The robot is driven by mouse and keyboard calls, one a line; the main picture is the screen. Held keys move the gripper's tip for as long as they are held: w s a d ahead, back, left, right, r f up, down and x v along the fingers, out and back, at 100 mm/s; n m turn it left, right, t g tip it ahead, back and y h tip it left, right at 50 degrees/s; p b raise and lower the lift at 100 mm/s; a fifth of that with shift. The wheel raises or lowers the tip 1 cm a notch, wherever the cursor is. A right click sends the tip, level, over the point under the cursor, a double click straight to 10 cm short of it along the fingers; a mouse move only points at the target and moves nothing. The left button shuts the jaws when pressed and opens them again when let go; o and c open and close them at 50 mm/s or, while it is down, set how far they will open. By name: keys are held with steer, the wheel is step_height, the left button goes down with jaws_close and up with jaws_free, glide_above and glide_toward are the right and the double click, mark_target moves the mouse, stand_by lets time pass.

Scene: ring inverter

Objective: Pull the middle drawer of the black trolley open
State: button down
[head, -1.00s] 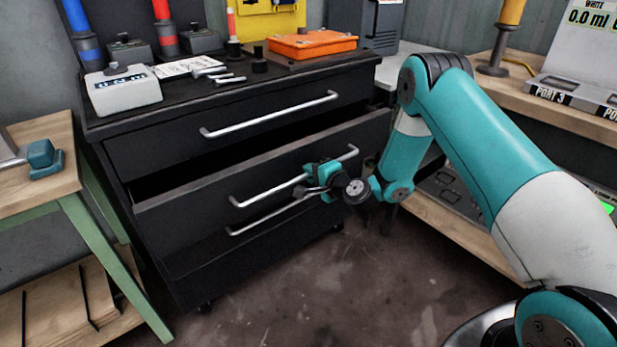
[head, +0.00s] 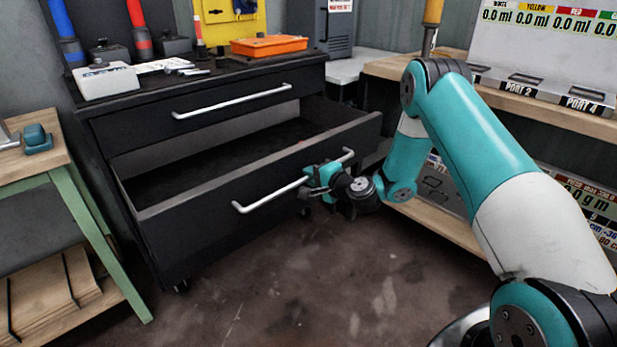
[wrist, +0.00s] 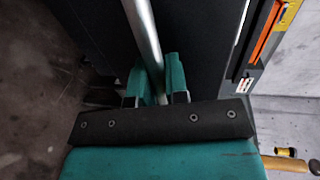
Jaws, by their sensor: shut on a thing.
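The black trolley (head: 205,104) stands at the left centre of the head view. Its middle drawer (head: 215,220) is pulled well out, and its dark inside shows, with a small reddish thing near the right end. My gripper (head: 312,182) is shut on the drawer's silver bar handle (head: 265,198), right of the bar's middle. In the wrist view the handle (wrist: 143,35) runs between the two teal fingers (wrist: 157,80). The top drawer is shut. The lower drawer is hidden behind the middle one.
A wooden bench with green legs (head: 85,225) stands close to the trolley's left. A wooden shelf unit (head: 440,205) with dispensers is at the right. An orange case (head: 268,46) and a white device (head: 106,80) sit on the trolley top. The floor in front (head: 340,285) is clear.

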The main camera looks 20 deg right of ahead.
steer(key=c, duration=1.1)
jaws_free()
steer(key=shift+s, duration=0.1)
steer(key=b+v, duration=0.9)
steer(key=v, duration=0.8)
steer(key=shift+d+b, duration=0.1)
steer(key=shift+b, duration=0.2)
